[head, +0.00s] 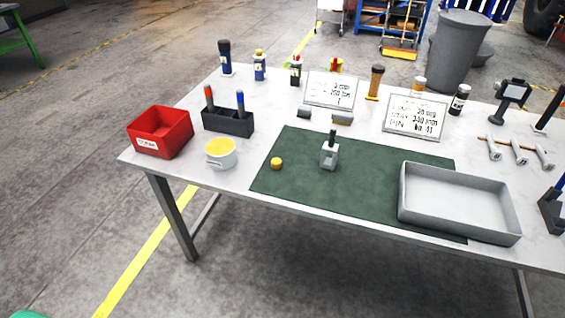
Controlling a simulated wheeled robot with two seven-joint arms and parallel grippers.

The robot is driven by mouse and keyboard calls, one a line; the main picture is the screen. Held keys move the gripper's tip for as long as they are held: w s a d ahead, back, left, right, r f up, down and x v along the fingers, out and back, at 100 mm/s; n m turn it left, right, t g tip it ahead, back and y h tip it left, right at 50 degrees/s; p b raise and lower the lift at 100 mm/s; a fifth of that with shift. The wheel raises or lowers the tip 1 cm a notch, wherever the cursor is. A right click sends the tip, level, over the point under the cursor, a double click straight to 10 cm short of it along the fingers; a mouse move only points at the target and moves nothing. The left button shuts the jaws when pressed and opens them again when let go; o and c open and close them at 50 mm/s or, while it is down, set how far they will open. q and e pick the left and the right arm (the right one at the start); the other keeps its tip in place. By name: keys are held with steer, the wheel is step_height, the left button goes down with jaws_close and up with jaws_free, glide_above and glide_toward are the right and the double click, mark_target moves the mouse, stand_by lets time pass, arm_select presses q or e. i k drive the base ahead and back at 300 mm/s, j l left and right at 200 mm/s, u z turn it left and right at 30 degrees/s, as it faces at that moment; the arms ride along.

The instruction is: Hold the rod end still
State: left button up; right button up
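A small light-grey block with a dark upright pin (330,155) stands on the green mat (290,192), near its middle. It may be the rod end, but I cannot tell for sure. Several grey rod-like pieces with round ends (519,154) lie at the right side of the table, by a thin brown bar. Neither gripper is in view, and nothing touches the block.
A grey tray (455,212) covers the mat's right part. A yellow round piece (277,163) lies on the mat. A red bin (160,132), white pot (220,156) and dark marker holder (228,121) stand left. Signs and bottles line the back. The mat's left part is mostly clear.

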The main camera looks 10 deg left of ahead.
mark_target(330, 147)
steer(key=j+z, duration=0.25)
steer(key=z, duration=0.15)
steer(key=j+z, duration=0.25)
steer(key=z, duration=0.15)
steer(key=j+z, duration=0.25)
steer(key=z, duration=0.15)
steer(key=j+z, duration=0.25)
steer(key=z, duration=0.15)
steer(key=k+j, duration=0.2)
steer(key=j, duration=0.2)
steer(key=k+j+z, duration=0.15)
steer(key=j, duration=0.25)
steer(key=k+j, duration=0.2)
steer(key=j, duration=0.2)
steer(key=k+j+z, duration=0.15)
steer(key=j, duration=0.2)
steer(key=k, duration=0.05)
